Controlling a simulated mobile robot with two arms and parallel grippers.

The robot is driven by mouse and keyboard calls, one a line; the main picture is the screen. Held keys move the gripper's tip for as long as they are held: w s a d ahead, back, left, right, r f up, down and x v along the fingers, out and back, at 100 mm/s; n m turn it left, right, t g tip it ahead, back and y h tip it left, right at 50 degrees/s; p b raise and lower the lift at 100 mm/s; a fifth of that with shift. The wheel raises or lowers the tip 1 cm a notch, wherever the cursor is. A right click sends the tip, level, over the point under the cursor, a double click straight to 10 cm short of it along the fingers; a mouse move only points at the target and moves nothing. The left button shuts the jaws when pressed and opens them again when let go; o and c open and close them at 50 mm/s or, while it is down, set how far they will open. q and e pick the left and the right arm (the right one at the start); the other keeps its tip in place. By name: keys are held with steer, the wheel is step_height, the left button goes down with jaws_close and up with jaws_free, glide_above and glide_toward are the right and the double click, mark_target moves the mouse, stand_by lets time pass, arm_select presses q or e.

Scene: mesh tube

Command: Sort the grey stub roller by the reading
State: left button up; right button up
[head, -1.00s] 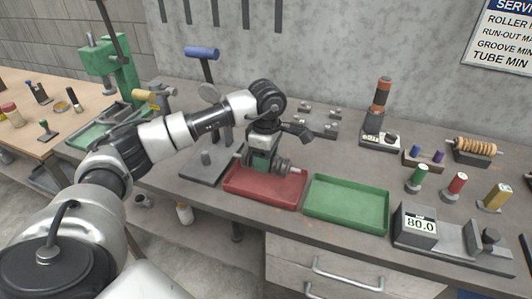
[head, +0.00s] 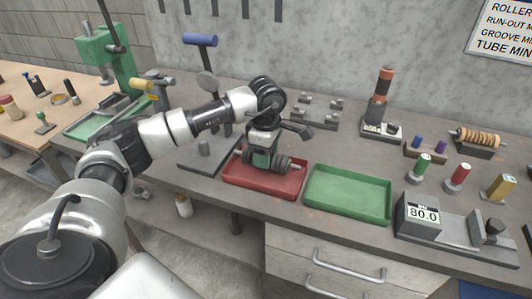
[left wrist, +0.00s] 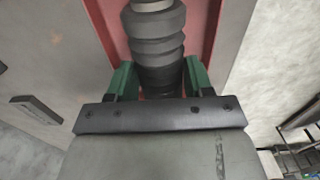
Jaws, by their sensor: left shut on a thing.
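My left gripper (head: 264,161) is shut on the grey stub roller (head: 287,165) over the red tray (head: 262,189). The roller lies roughly level, with its ribbed dark body and lighter shaft end to the right of the fingers. In the left wrist view the roller (left wrist: 155,38) sits between the green fingers, with the red tray behind it. I cannot tell whether it touches the tray floor. The empty green tray (head: 347,205) is just to the right. The gauge display (head: 421,213) reads 80.0. My right gripper is not in view.
The gauge's grey base (head: 460,240) stands at the front right. Green, red and yellow capped pieces stand behind it. A blue-handled press (head: 201,40) stands behind my left arm. A wall sign (head: 506,30) is partly cut off.

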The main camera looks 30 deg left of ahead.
arm_select(q)
steer(key=shift+f, duration=0.3)
stand_by(0.5)
steer(key=shift+f+b, duration=1.05)
stand_by(0.7)
steer(key=o, duration=1.2)
steer(key=shift+r, duration=0.1)
step_height(320, 180, up, 10)
steer(key=shift+w+r+b, duration=0.1)
steer(key=shift+r+b, duration=0.05)
steer(key=shift+b, duration=0.25)
steer(key=shift+r+p, duration=0.3)
steer(key=shift+r, duration=0.25)
step_height(320, 180, up, 6)
steer(key=p, duration=0.5)
steer(key=shift+r, duration=0.15)
